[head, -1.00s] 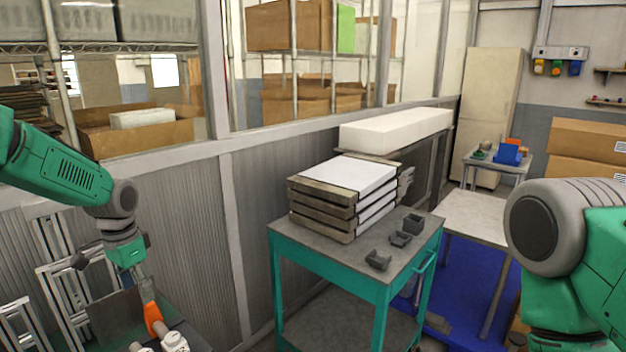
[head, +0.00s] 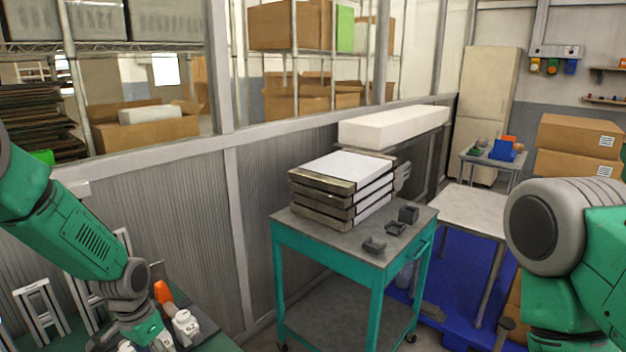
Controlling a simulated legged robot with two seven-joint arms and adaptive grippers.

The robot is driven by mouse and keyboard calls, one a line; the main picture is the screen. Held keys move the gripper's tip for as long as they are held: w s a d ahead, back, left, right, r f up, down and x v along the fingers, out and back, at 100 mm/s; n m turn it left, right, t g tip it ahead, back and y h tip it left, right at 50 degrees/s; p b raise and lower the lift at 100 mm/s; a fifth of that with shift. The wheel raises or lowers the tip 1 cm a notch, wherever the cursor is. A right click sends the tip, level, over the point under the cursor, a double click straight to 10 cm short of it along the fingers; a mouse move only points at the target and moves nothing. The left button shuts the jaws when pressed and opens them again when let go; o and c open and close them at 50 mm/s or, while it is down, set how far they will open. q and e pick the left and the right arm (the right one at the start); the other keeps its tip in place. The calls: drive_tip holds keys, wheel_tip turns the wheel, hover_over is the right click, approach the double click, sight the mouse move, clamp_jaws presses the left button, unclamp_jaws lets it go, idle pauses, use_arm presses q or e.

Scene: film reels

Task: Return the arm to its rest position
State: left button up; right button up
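My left arm comes in from the left edge, and its green and grey links run down to the bottom left. My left gripper (head: 103,340) is at the bottom edge, mostly cut off, and I cannot see its fingers clearly. Close to its wrist, on a dark green bench (head: 215,343), are an orange-tipped object (head: 163,291) and a small white labelled object (head: 185,325). I cannot tell whether the gripper touches anything. My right arm stands at the right edge, bent, and its gripper is out of view. No film reel is clearly recognisable.
A teal-framed cart (head: 292,237) holds a stack of grey trays (head: 335,190) and several small dark holders (head: 396,228). A glazed partition wall (head: 190,165) runs behind the bench. A pale table (head: 470,208) stands beyond the cart over a blue floor mat (head: 455,275).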

use_arm(q)
drive_tip(key=s+d+f+n, duration=0.1)
drive_tip(key=s+d+f, duration=0.1)
drive_tip(key=s+f, duration=0.5)
drive_tip(key=s+d+f+n, duration=0.2)
drive_tip(key=s+f, duration=0.2)
drive_tip(key=s, duration=0.7)
drive_tip(key=s+r+n, duration=0.1)
drive_tip(key=s+n, duration=0.1)
drive_tip(key=s, duration=1.6)
drive_tip(key=w+f+b, duration=0.3)
drive_tip(key=f+b, duration=1.1)
drive_tip(key=b, duration=0.1)
drive_tip(key=shift+w+d+f+m+t+y, duration=0.15)
drive_tip(key=shift+w+d+m+t+y, duration=0.15)
drive_tip(key=shift+m, duration=0.1)
